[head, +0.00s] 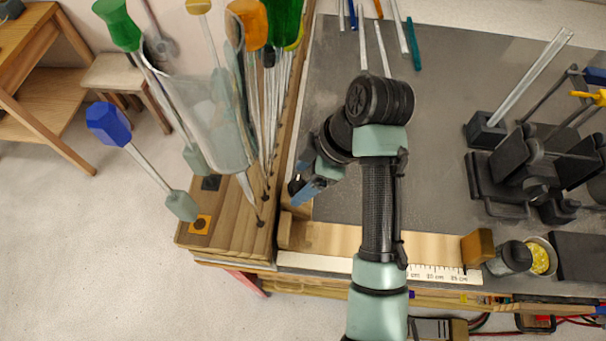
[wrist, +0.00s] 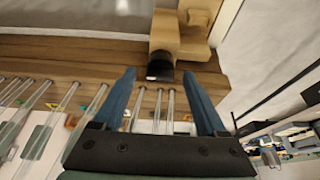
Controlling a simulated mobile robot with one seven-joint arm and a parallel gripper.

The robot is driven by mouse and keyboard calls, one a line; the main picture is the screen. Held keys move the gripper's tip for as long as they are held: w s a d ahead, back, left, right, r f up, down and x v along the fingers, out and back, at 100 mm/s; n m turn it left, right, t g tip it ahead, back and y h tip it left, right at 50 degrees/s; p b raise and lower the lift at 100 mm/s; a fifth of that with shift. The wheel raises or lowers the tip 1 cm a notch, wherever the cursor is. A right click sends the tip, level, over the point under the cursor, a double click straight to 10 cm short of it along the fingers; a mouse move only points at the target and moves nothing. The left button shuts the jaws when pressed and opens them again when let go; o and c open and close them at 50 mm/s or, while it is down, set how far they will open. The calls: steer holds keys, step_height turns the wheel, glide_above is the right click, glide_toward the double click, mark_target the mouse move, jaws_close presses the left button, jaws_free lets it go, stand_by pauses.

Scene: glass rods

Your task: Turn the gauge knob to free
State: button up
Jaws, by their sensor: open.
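The gauge is a pale wooden board (head: 335,240) with a white centimetre scale along the bench's front edge. In the wrist view, a black knob (wrist: 160,66) sticks out of a tan wooden block (wrist: 183,35). My gripper (wrist: 158,76) is open, with one blue finger to each side of the knob's front end. I cannot tell whether either finger touches it. No knob marking is readable.
A wooden rack (head: 215,235) at left holds several tools with coloured handles and a clear vessel (head: 215,125). An orange-brown block (head: 477,246) sits at the gauge's right end. A black fixture (head: 530,180) stands at right. The grey mat (head: 440,130) has free room.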

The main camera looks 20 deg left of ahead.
jaws_close()
stand_by(0.4)
steer(key=m, duration=0.1)
steer(key=m+t, duration=0.1)
steer(key=m+p, duration=0.1)
steer(key=m, duration=0.1)
steer(key=shift+s+r+t, duration=0.1)
steer(key=shift+s+t, duration=0.15)
steer(key=shift+t, duration=0.15)
steer(key=m+p, duration=0.1)
steer(key=m, duration=0.1)
steer(key=m+t, duration=0.1)
steer(key=m, duration=0.1)
steer(key=shift+s+a+m+t+p, duration=0.2)
steer(key=shift+m+t+p, duration=0.1)
steer(key=shift+p, duration=0.1)
steer(key=m+h+p, duration=0.1)
steer(key=m, duration=0.1)
steer(key=m+t+h+p, duration=0.1)
steer(key=m+p, duration=0.1)
steer(key=m, duration=0.1)
steer(key=shift+s+a+r, duration=0.1)
steer(key=shift+s, duration=0.05)
steer(key=shift+a+m+t+h+p, duration=0.1)
steer(key=shift+m+t+h+p, duration=0.5)
steer(key=shift+m+p, duration=1.2)
steer(key=shift+m, duration=0.5)
